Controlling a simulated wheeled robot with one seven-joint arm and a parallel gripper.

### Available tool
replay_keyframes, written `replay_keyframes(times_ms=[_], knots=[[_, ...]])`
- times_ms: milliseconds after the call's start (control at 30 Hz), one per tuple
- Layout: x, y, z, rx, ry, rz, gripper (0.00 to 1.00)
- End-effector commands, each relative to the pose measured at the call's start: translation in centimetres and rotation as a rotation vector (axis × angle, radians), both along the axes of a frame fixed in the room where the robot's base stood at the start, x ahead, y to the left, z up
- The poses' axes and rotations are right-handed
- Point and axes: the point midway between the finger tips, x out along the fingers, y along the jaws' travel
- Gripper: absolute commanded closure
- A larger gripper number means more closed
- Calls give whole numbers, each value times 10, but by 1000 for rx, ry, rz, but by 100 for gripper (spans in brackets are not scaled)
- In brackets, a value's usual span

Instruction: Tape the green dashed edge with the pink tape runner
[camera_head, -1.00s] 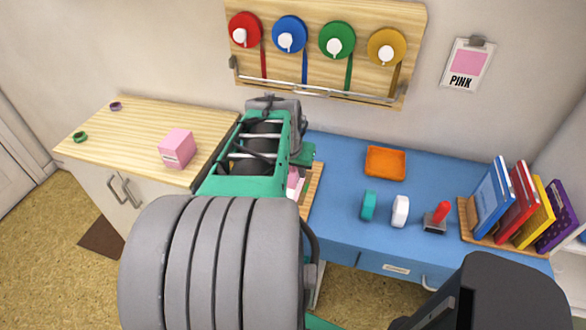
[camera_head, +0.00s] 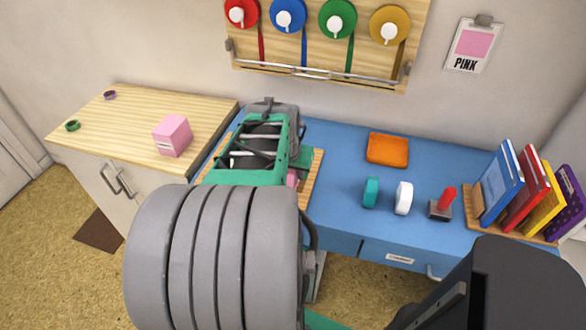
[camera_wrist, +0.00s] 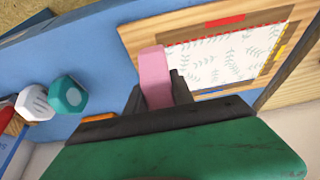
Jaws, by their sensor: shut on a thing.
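My gripper (camera_wrist: 157,98) is shut on the pink tape runner (camera_wrist: 154,72), which sticks out past the dark fingers in the wrist view. Beyond it lies a wooden board (camera_wrist: 190,24) with a white leaf-patterned sheet (camera_wrist: 235,50). A red strip marks one edge of the sheet, yellow another, and a little blue shows along a third. I see no green edge; the runner covers part of the sheet's left side.
On the blue desk (camera_head: 340,225) stand a teal runner (camera_head: 371,192), a white one (camera_head: 403,198), a red-handled stamp (camera_head: 441,204), an orange tray (camera_head: 387,149) and several books (camera_head: 525,190). A pink box (camera_head: 172,136) sits on the left cabinet. A "PINK" sign (camera_head: 474,44) hangs on the wall.

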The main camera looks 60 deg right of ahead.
Motion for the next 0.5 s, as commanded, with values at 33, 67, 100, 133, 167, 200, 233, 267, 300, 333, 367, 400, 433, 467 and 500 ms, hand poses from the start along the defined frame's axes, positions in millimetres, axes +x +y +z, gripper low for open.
replay_keyframes(times_ms=[33, 67, 100, 133, 167, 200, 233, 267, 300, 333, 367, 400, 433, 467, 500], knots=[[0, 0, -8, 0, 0, 0, 100], [0, 0, -10, 0, 0, 0, 100], [0, 0, -13, 0, 0, 0, 100], [0, 0, -15, 0, 0, 0, 100], [0, 0, -18, 0, 0, 0, 100], [0, 0, -21, 0, 0, 0, 100], [0, 0, -24, 0, 0, 0, 100], [0, 0, -26, 0, 0, 0, 100], [0, 0, -29, 1, 0, 0, 100], [0, 0, -31, 1, 0, 0, 100], [0, 0, -32, 1, 0, 0, 100], [0, 0, -33, 0, 0, 0, 100], [0, 0, -33, 0, 0, 0, 100], [0, 0, -32, 0, 0, 0, 100], [0, 0, -32, 0, 0, 0, 100]])
